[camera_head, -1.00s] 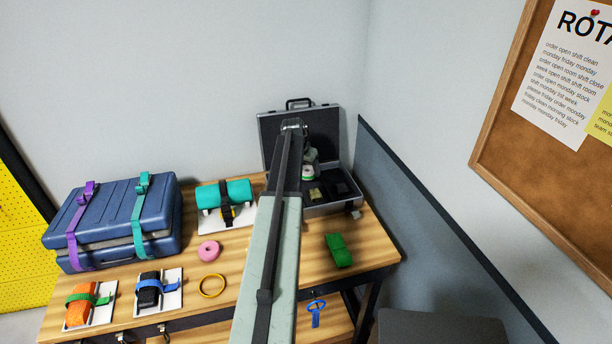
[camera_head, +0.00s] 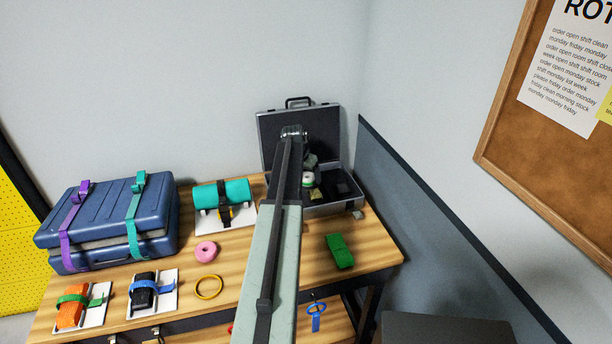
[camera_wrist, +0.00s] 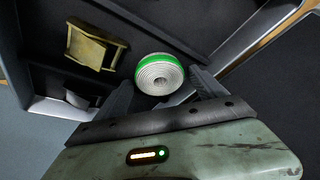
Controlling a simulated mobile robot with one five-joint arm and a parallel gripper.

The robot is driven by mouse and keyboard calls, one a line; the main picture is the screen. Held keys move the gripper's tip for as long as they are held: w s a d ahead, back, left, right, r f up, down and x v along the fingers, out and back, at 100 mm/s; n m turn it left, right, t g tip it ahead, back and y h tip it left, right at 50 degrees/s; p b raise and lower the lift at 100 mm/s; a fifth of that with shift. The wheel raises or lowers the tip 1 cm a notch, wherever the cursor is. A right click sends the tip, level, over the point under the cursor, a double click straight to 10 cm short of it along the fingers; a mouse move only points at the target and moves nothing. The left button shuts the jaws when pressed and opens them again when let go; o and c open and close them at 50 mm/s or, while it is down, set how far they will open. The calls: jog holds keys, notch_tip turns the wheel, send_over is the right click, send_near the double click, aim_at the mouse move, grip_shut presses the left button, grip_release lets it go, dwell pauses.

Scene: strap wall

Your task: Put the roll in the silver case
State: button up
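The roll (camera_head: 308,179) is a white coiled strap with a green edge. It also shows in the wrist view (camera_wrist: 160,76), lying flat side toward the camera. It is inside the silver case (camera_head: 326,209), which stands open at the back of the table, its dark lid upright. My gripper (camera_head: 310,164) is inside the case just above the roll. In the wrist view my gripper (camera_wrist: 161,80) has its fingers apart on either side of the roll, with narrow gaps seeming to show. The roll's underside is hidden.
A brass buckle (camera_wrist: 97,46) lies in the case beside the roll. On the table are a blue suitcase (camera_head: 108,218), a teal roll on a stand (camera_head: 222,193), a pink roll (camera_head: 206,252), a yellow ring (camera_head: 209,287) and a green folded strap (camera_head: 340,251). A grey partition (camera_head: 420,220) stands right.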

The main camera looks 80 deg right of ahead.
jog(key=p+v, duration=1.1)
jog(key=v, duration=0.1)
jog(key=shift+r, duration=0.2)
